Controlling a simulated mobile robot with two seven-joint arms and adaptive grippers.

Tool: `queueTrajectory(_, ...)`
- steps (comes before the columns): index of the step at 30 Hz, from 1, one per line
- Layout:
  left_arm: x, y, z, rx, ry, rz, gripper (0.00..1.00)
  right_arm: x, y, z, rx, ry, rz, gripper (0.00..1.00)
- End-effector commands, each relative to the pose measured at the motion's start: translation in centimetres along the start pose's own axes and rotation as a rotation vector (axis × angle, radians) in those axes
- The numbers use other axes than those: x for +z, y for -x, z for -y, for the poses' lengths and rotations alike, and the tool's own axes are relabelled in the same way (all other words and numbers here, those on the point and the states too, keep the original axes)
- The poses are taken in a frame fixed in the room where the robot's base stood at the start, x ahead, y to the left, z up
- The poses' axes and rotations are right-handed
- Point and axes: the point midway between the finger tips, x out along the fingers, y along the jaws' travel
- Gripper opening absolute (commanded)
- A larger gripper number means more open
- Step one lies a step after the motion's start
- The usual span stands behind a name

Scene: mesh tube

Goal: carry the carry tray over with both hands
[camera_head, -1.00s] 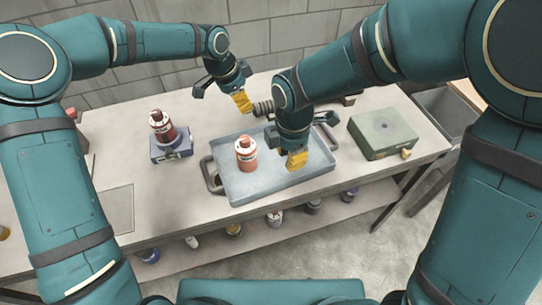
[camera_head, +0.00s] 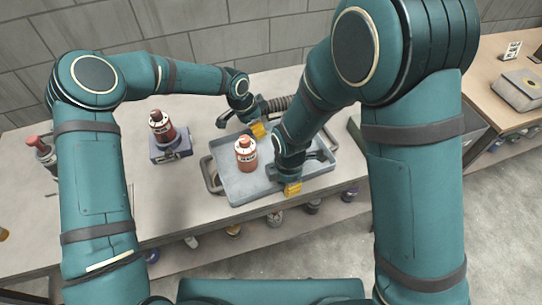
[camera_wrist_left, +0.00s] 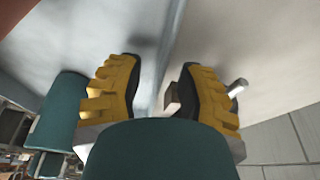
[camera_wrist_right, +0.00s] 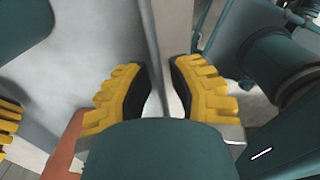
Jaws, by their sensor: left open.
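The blue-grey carry tray (camera_head: 240,190) lies on the grey bench, with a handle (camera_head: 211,176) at its left end. A red-orange bottle (camera_head: 246,157) stands upright in it. My left gripper (camera_head: 258,130) is at the tray's far rim. In the left wrist view its open yellow fingers (camera_wrist_left: 160,95) are on either side of the tray wall. My right gripper (camera_head: 292,188) is at the near rim. In the right wrist view its fingers (camera_wrist_right: 163,95) stand apart with the wall between them. My right arm hides much of the tray's right end.
A dark red bottle (camera_head: 161,126) stands on a blue box (camera_head: 172,149) left of the tray. Another red-topped bottle (camera_head: 40,148) is at the far left.

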Motion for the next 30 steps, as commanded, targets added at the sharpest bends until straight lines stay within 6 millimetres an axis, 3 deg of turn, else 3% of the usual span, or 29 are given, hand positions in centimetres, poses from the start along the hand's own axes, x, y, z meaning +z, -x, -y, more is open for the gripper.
queueTrajectory(13, 0.04, -0.97, 0.03, -0.001, 0.0, 0.0, 0.37, -0.02, -0.94, -0.02, 0.001, 0.001, 0.0, 0.18)
queueTrajectory(14, 0.04, -0.97, 0.03, -0.001, 0.0, 0.0, 0.39, -0.02, -0.94, -0.01, 0.001, 0.001, 0.0, 0.22)
queueTrajectory(16, 0.04, -0.96, 0.03, -0.001, 0.0, 0.0, 0.15, -0.02, -0.93, -0.01, 0.001, 0.001, 0.0, 0.0)
queueTrajectory(17, 0.04, -0.96, 0.03, -0.001, 0.0, 0.0, 0.04, -0.02, -0.93, -0.01, 0.001, 0.001, 0.0, 0.0)
queueTrajectory(18, 0.04, -0.96, 0.03, -0.001, 0.0, 0.0, 0.0, -0.02, -0.93, -0.01, 0.001, 0.001, 0.0, 0.0)
queueTrajectory(30, -0.03, -0.95, -0.01, 0.0, 0.0, -0.001, 0.0, -0.04, -0.94, -0.01, 0.001, 0.001, 0.0, 0.0)
